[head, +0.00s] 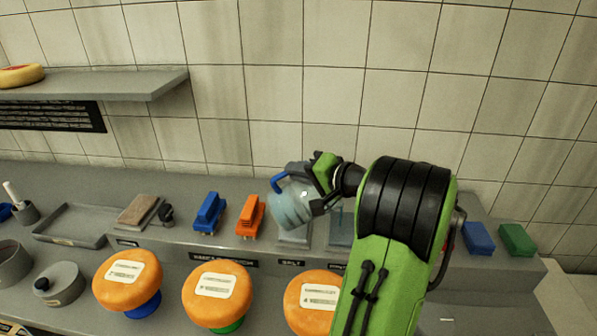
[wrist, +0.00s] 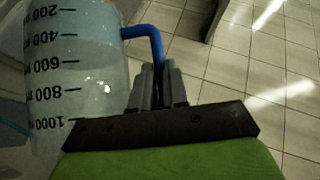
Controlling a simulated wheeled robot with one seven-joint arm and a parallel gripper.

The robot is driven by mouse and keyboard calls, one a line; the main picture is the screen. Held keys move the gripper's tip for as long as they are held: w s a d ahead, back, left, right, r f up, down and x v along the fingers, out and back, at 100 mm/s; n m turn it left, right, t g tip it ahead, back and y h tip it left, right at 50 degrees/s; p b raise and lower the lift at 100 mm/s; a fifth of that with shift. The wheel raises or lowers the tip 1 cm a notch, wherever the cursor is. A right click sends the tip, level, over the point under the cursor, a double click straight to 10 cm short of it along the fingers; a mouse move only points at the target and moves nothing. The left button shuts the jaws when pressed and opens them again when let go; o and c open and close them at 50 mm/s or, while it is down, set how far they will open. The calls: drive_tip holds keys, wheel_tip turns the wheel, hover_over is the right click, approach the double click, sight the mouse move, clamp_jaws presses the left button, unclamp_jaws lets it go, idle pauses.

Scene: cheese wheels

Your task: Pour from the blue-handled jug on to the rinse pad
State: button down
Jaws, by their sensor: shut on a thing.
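The jug (head: 291,207) is translucent, with a blue handle (head: 279,182), and looks tilted above the back ledge in the head view. In the wrist view, the jug (wrist: 78,75) fills the left side, with black volume marks that read upside down. My gripper (head: 322,190) is shut on the blue handle; the wrist view shows the handle running down between the fingers (wrist: 158,85). I cannot tell whether liquid is leaving the jug. A pale bluish patch (head: 340,232) lies on the ledge beside the jug, partly behind my arm. I cannot tell if it is the rinse pad.
Several orange cheese wheels (head: 217,292) stand in front. A blue block (head: 478,238) and a green block (head: 517,240) lie right. A tiled wall (head: 280,75) rises close behind.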

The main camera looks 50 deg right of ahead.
sight(276, 178)
drive_tip(key=shift+a, duration=0.1)
idle(0.4)
drive_tip(key=shift+w+a+f+n+g+h+b, duration=0.15)
drive_tip(key=shift+w+a+n+g+b, duration=0.15)
drive_tip(key=shift+a, duration=0.2)
drive_tip(key=shift+w+a+f+n+g+h+b, duration=0.1)
drive_tip(key=shift+w+a+f+n+g+h, duration=0.1)
drive_tip(key=shift+w+a, duration=0.25)
drive_tip(key=shift+d, duration=0.15)
drive_tip(key=shift+w+a+f+n+g+h, duration=0.1)
drive_tip(key=shift+w+a+n+g+h, duration=0.1)
drive_tip(key=shift+w+a+n+g, duration=0.25)
drive_tip(key=shift+w+a+f+n+g+h, duration=0.15)
drive_tip(key=shift+a+g, duration=0.1)
drive_tip(key=shift+a, duration=0.25)
drive_tip(key=shift+d, duration=0.1)
